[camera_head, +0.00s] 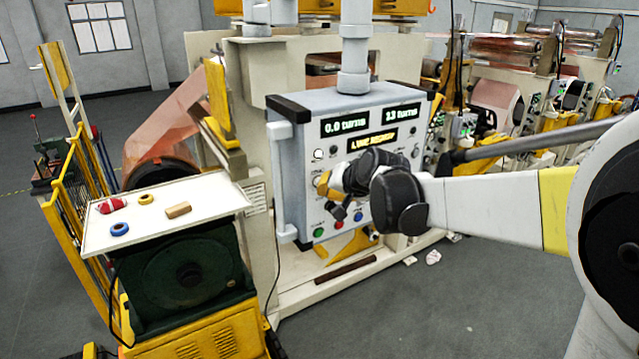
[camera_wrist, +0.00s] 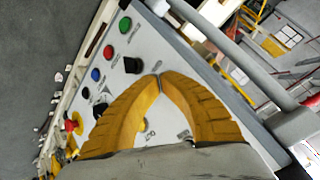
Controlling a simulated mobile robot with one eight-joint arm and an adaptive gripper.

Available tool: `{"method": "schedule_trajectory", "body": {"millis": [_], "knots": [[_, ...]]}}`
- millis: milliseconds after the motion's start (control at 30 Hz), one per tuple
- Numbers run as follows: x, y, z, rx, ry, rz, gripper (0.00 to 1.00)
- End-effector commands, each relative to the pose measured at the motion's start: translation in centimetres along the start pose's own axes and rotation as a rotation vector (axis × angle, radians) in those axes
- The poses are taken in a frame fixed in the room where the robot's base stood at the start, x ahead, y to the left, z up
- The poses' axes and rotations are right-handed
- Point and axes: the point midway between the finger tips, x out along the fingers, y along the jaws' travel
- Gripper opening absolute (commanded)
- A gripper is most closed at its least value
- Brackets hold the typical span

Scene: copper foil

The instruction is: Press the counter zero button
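The grey control box (camera_head: 297,185) carries two displays reading "0.0 turns" and "13 turns", with a yellow "LINE READY" line below. Its face has a white round button (camera_head: 318,155) at upper left, and green (camera_head: 318,232), red (camera_head: 338,225) and blue (camera_head: 358,216) buttons along the bottom. Labels are too small to tell which is counter zero. My gripper (camera_head: 322,186) is in front of the panel's left-middle part and hides some controls. In the wrist view its yellow fingers (camera_wrist: 158,77) meet at the tips, empty, near a black knob (camera_wrist: 132,65). Contact with the panel cannot be told.
A yellow-and-red stop button (camera_wrist: 73,123) is on the panel in the wrist view. A pale tray (camera_head: 185,222) with tape rolls and a small block stands left of the box. A grey pipe (camera_head: 355,50) rises from the box. Rollers and machine frames stand behind at right.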

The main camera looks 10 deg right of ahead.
Motion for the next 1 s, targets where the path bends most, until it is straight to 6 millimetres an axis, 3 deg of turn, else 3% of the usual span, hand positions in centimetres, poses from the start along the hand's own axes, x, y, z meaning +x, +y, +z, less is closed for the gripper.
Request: {"method": "schedule_trajectory", "body": {"millis": [600,1000], "knots": [[-3.8,2.1,2.0,0.0,0.0,0.001,0.0],[-4.0,2.1,2.1,0.0,0.0,0.0,0.0]]}}
